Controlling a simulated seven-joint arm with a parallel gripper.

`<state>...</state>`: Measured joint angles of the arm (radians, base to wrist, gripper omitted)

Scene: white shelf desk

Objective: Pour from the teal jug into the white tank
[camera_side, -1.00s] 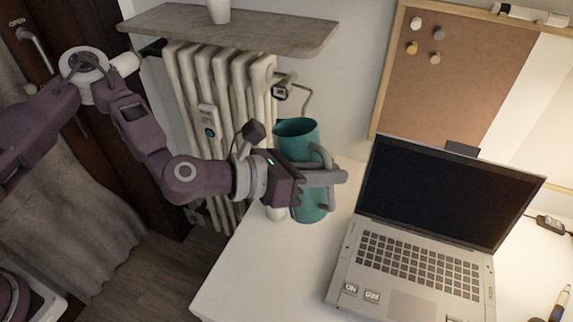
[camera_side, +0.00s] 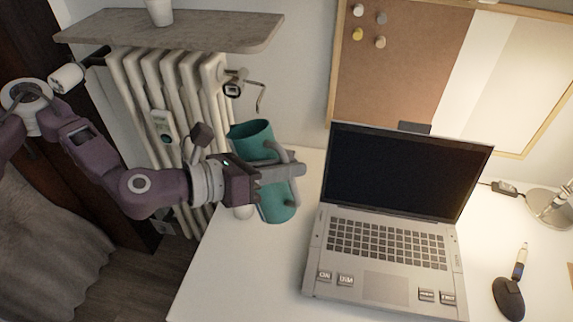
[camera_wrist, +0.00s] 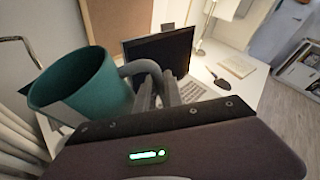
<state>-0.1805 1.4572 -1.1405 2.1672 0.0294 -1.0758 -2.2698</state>
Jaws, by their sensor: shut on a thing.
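The teal jug (camera_side: 250,143) has a grey handle and stands about upright at the left end of the desk, left of the laptop. My gripper (camera_side: 284,172) is shut on its handle, with the fingers crossing in front of the jug's body. I cannot tell whether the jug's base touches the desk. In the wrist view the jug (camera_wrist: 92,92) shows its open mouth at left, and my gripper fingers (camera_wrist: 170,90) meet at the handle.
An open laptop (camera_side: 390,245) stands close right of the jug on the white desk (camera_side: 225,285). A radiator (camera_side: 185,90) and grey shelf (camera_side: 180,30) with a white cup (camera_side: 160,12) are behind. The desk's front left is clear.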

